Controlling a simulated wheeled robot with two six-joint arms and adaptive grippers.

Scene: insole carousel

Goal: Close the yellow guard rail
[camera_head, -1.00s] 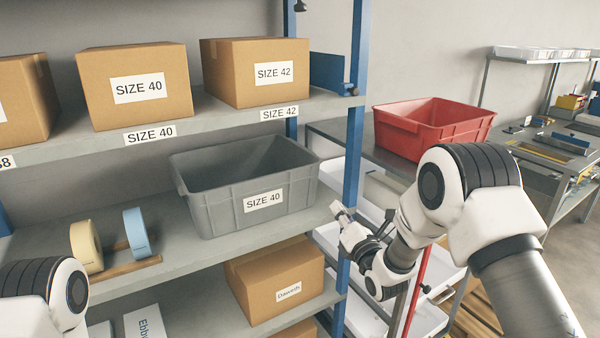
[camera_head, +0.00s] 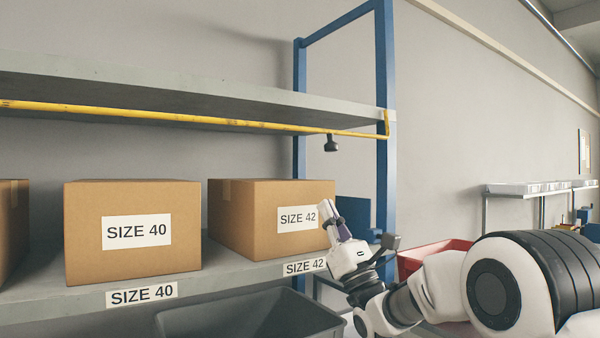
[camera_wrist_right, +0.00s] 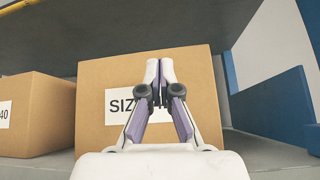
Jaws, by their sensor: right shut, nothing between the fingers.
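The yellow guard rail (camera_head: 200,116) is a long thin bar running along the front of the upper shelf, with its right end bent upward at the shelf's right corner. A short bit of yellow shows at the top left of the right wrist view (camera_wrist_right: 18,7). My right gripper (camera_head: 326,207) is shut and empty, pointing up in front of the SIZE 42 box (camera_head: 250,218), below the rail and apart from it. In the right wrist view its fingertips (camera_wrist_right: 160,66) meet in front of that box's label. My left gripper is not in view.
The SIZE 40 box (camera_head: 130,250) stands left of the SIZE 42 box on the middle shelf (camera_head: 60,285). A dark knob (camera_head: 331,143) hangs under the rail. A blue post (camera_head: 388,180) stands at right. A grey bin (camera_head: 250,315) and red bin (camera_head: 432,257) lie lower.

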